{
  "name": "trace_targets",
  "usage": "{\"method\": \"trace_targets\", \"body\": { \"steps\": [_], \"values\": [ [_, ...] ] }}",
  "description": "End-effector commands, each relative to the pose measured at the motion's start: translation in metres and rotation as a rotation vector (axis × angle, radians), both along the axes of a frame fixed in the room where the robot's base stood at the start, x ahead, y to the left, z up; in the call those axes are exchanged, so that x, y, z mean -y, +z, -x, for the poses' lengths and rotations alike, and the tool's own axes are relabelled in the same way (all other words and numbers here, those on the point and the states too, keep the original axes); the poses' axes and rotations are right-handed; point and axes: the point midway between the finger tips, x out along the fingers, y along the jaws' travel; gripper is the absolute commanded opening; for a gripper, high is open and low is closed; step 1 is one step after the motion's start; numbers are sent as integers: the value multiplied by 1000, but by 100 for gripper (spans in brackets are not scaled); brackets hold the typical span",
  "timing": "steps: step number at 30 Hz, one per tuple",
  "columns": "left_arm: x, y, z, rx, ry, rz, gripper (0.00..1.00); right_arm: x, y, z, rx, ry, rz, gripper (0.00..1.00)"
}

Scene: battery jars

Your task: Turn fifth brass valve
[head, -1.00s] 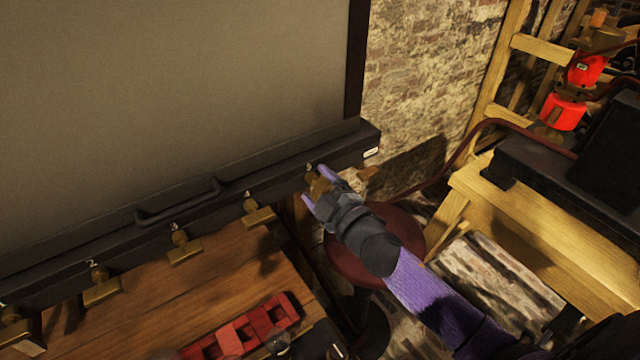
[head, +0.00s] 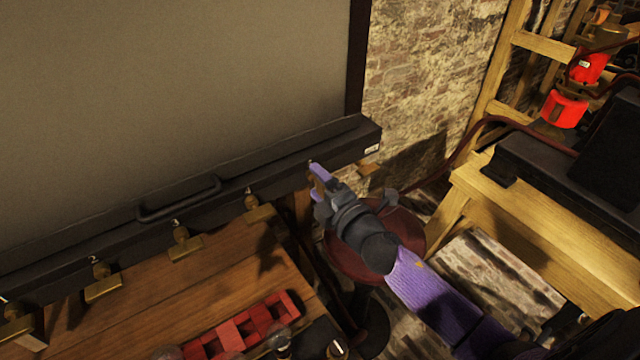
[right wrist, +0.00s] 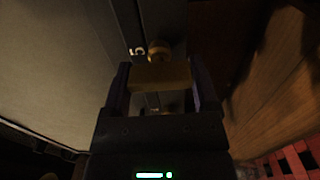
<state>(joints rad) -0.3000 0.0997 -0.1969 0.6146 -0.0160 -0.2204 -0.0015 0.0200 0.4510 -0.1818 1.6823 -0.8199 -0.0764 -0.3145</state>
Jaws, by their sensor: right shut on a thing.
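The fifth brass valve (head: 318,186) is at the right end of the dark rail under the big grey panel. My right gripper (head: 318,184) is at this valve, with its purple fingers around the handle. In the right wrist view the valve's flat brass handle (right wrist: 160,76) lies between the two fingers (right wrist: 161,88), beneath a label "5". The gripper is shut on the handle. In the head view the fingers partly hide the valve. My left gripper is not in view.
Brass valves four (head: 260,213), three (head: 186,246) and two (head: 103,288) line the rail to the left, above a wooden bench (head: 150,320) with a red rack (head: 240,328). A dark red round stool (head: 400,235) stands below my right gripper. A wooden frame (head: 520,210) is at right.

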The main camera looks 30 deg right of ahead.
Motion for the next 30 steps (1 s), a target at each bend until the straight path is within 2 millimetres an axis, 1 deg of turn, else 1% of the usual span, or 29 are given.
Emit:
{"method": "trace_targets", "body": {
  "steps": [13,14,15,17,25,28,30],
  "values": [
    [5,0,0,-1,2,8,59,0,-1,0,0,1,11,18],
    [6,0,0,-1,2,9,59,0,-1,0,0,1,11,78],
    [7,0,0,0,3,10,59,0,-1,0,0,1,11,87],
    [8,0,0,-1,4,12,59,0,-1,0,0,1,11,100],
    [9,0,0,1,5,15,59,0,-1,3,-1,1,9,100],
    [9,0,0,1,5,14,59,2,-2,15,-2,0,8,100],
    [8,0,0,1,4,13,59,4,-2,30,-3,1,9,100]
  ]
}}
